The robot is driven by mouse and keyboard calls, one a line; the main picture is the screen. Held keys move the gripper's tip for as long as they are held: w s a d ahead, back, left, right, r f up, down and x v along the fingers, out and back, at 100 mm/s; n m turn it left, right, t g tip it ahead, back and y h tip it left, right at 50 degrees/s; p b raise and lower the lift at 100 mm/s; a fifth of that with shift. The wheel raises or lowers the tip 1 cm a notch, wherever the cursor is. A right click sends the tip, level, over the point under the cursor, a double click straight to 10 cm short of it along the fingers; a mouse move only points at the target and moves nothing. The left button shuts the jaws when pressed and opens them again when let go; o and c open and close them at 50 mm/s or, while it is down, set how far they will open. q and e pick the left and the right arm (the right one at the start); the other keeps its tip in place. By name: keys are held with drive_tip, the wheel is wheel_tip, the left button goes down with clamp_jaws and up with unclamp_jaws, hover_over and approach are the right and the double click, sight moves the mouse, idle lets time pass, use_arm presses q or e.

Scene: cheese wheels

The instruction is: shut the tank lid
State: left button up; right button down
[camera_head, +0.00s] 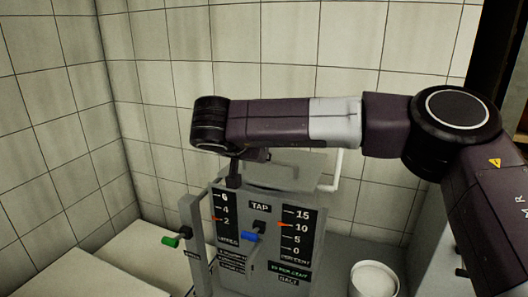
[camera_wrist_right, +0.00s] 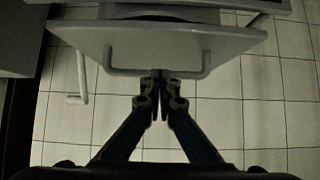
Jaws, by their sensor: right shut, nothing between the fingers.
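The tank (camera_head: 231,214) is a grey box with a front panel marked TAP and two black scales. Its lid (camera_head: 305,170) is a flat light-grey plate behind the panel's top, partly hidden by my right arm. In the right wrist view the lid (camera_wrist_right: 230,42) spans the top, with a U-shaped bar handle (camera_wrist_right: 125,73) along its edge. My right gripper (camera_wrist_right: 160,80) is shut and empty, its fingertips at the middle of this handle. I cannot tell whether they touch it. In the head view the gripper (camera_head: 234,178) points down behind the panel's top left. My left gripper is out of view.
A blue tap handle (camera_head: 250,237) and a green-ended lever (camera_head: 171,241) stick out in front. A white bucket (camera_head: 374,278) stands at the lower right. A white pipe (camera_head: 338,170) rises beside the lid. Tiled walls (camera_head: 150,70) close off the back and left.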

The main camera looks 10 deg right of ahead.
sight(267, 174)
drive_tip(key=shift+s+a+f+b, duration=0.15)
drive_tip(key=shift+f+b, duration=0.3)
drive_tip(key=shift+f, duration=0.7)
drive_tip(key=shift+s+f+b, duration=0.3)
drive_tip(key=shift+s+f, duration=0.05)
drive_tip(key=shift+f, duration=0.2)
